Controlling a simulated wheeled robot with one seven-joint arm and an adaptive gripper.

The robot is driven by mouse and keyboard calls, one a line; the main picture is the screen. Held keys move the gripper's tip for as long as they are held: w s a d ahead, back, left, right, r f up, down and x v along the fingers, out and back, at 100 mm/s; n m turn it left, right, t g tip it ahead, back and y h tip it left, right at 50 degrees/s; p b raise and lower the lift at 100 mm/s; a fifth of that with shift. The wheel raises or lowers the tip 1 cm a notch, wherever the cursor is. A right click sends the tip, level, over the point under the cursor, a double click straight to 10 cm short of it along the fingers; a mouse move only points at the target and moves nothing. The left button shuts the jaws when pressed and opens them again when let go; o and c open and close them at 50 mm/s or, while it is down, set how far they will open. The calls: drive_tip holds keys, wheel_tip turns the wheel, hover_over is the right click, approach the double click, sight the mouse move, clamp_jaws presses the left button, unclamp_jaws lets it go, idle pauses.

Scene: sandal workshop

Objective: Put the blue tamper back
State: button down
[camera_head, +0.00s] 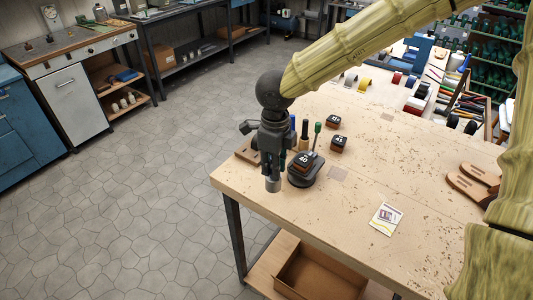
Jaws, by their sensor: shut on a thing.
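My gripper (273,165) hangs over the left corner of the workbench and points down. It is shut on a tool with a grey cylindrical metal end (273,184). The fingers hide its handle, so I cannot tell the handle's colour. Just behind and right of my gripper stand a tool with a blue top (293,123), a tool with a black handle (304,132) and a tool with a green handle (317,130). A wooden block (246,151) shows partly behind my gripper; what it holds is hidden.
A black block marked 40 (304,161) sits on a dark round base close to my gripper's right. Two smaller marked blocks (339,142) (333,121) stand behind. A card (386,219) and sandal soles (473,183) lie farther right. The bench (330,225) is clear at its front middle.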

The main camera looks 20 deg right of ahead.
drive_tip(key=shift+w+d+f+p, duration=0.15)
drive_tip(key=shift+w+f+p, duration=0.55)
drive_tip(key=shift+w, duration=0.65)
drive_tip(key=shift+w+d+f+p, duration=0.15)
drive_tip(key=shift+w+f+p, duration=0.55)
drive_tip(key=shift+w, duration=0.65)
drive_tip(key=shift+w+d+f+p, duration=0.15)
drive_tip(key=shift+w+f+p, duration=0.55)
drive_tip(key=shift+w, duration=0.65)
drive_tip(key=shift+f, duration=0.1)
drive_tip(key=c, duration=1.4)
unclamp_jaws()
drive_tip(key=shift+o, duration=0.2)
wheel_tip(320, 180, up, 12)
drive_tip(key=b, duration=0.3)
